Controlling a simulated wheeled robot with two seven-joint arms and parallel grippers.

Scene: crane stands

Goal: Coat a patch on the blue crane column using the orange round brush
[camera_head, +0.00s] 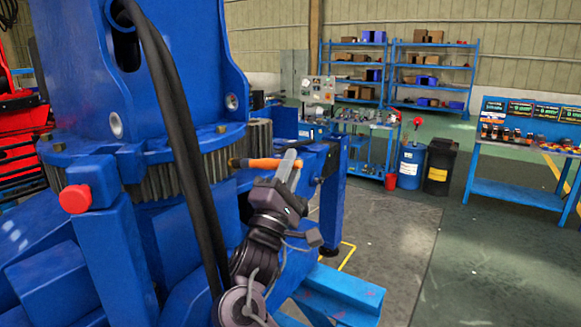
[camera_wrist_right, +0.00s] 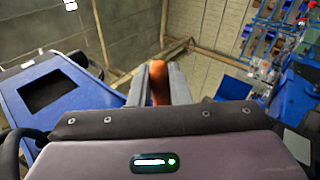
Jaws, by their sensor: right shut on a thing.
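The blue crane column (camera_head: 75,60) stands large at the left of the head view, above a grey toothed ring (camera_head: 210,155). My right gripper (camera_head: 288,165) is shut on the orange round brush (camera_head: 262,163). The brush lies roughly level and its dark tip points left, in front of or near the toothed ring; I cannot tell whether it touches. In the right wrist view the orange handle (camera_wrist_right: 158,80) shows between the two grey fingers. The brush tip is hidden there. My left gripper is not in view.
Black hoses (camera_head: 170,110) hang down in front of the column. A red button (camera_head: 75,199) sits on a blue box at the left. A blue beam (camera_head: 340,295) lies low in front. Shelves (camera_head: 432,75), a blue barrel (camera_head: 411,165) and a workbench (camera_head: 520,190) stand farther back. Open floor lies at right.

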